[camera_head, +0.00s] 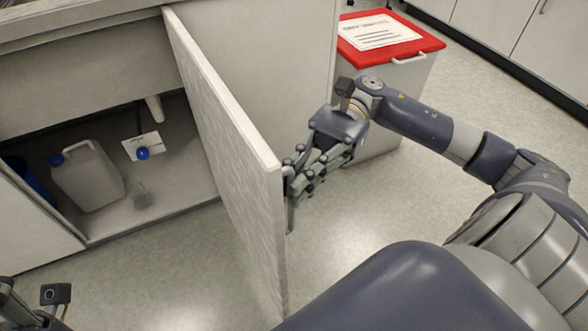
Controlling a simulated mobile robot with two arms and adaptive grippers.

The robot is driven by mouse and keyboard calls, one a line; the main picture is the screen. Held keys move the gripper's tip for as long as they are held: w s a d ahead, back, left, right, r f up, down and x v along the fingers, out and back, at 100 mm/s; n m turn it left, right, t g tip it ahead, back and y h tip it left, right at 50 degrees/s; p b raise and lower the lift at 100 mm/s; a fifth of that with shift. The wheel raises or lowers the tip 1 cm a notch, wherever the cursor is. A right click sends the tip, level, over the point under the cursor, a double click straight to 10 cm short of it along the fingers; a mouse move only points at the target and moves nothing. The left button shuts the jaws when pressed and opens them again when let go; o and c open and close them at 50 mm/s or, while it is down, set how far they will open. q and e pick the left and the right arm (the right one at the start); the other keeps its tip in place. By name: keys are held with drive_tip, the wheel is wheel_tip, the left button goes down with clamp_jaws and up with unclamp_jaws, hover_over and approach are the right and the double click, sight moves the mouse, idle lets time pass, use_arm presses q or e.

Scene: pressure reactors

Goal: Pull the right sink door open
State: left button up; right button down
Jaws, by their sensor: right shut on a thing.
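The right sink door (225,150) is a pale grey panel swung well out from the sink cabinet (85,75), so the inside shows. My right gripper (291,180) is at the door's outer face near its free edge, shut on the door handle (290,215). Its fingers hide much of the handle. A small part of my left gripper (18,305) shows at the bottom left corner; its fingertips cannot be made out.
Inside the cabinet are a white jug with a blue cap (88,178), a blue container (28,180) and a white labelled item (142,147). A white bin with a red lid (405,45) stands behind my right arm. Floor is clear around the door.

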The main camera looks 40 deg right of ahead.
drive_tip(key=shift+w, duration=0.2)
drive_tip(key=c, duration=1.7)
unclamp_jaws()
drive_tip(key=v, duration=1.2)
drive_tip(key=shift+r, duration=0.1)
